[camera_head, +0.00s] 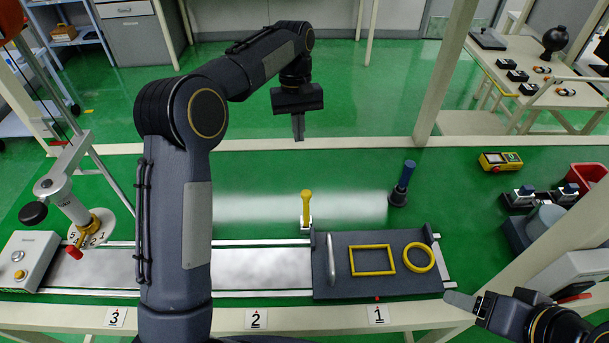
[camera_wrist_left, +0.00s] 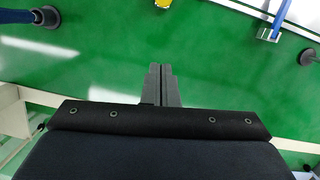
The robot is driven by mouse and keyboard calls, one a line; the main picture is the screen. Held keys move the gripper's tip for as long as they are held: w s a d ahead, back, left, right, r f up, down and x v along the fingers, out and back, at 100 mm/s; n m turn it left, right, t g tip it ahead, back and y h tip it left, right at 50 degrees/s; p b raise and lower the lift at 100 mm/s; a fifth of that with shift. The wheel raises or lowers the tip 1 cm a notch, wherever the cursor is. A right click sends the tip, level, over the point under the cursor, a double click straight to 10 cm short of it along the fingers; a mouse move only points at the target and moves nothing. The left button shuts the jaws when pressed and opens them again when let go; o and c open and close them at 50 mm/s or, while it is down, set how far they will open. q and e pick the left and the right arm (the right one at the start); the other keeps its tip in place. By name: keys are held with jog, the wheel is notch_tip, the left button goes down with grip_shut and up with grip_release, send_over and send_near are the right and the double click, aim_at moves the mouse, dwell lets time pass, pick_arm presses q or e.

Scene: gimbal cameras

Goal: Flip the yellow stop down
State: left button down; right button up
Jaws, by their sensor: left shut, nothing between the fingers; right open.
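The yellow stop (camera_head: 306,207) stands upright on a small pale block at the back rail, by the back left corner of a dark sliding plate (camera_head: 390,285). My left gripper (camera_head: 298,138) is shut and empty, pointing down. In the head view it appears above the stop, apart from it. Its closed fingers also show in the left wrist view (camera_wrist_left: 161,68) over the green surface. A yellow thing is cut off at that view's top edge; I cannot tell what it is. My right gripper (camera_head: 464,305) is at the lower right, open and away from the stop.
The plate carries a metal handle (camera_head: 331,260), a yellow rectangular frame (camera_head: 372,260) and a yellow ring (camera_head: 419,257). A blue-handled post (camera_head: 403,183) stands right of the stop. A dial column (camera_head: 75,205) and button box (camera_head: 28,262) are at left. A yellow device (camera_head: 500,161) lies at right.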

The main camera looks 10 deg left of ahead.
pick_arm(q)
jog(key=s+d+f, duration=0.1)
jog(key=s+f, duration=0.1)
jog(key=f, duration=0.3)
jog(key=s+d+f+p, duration=0.1)
jog(key=s+f, duration=0.2)
jog(key=f, duration=0.2)
jog(key=shift+s+d, duration=0.25)
jog(key=shift+d, duration=0.05)
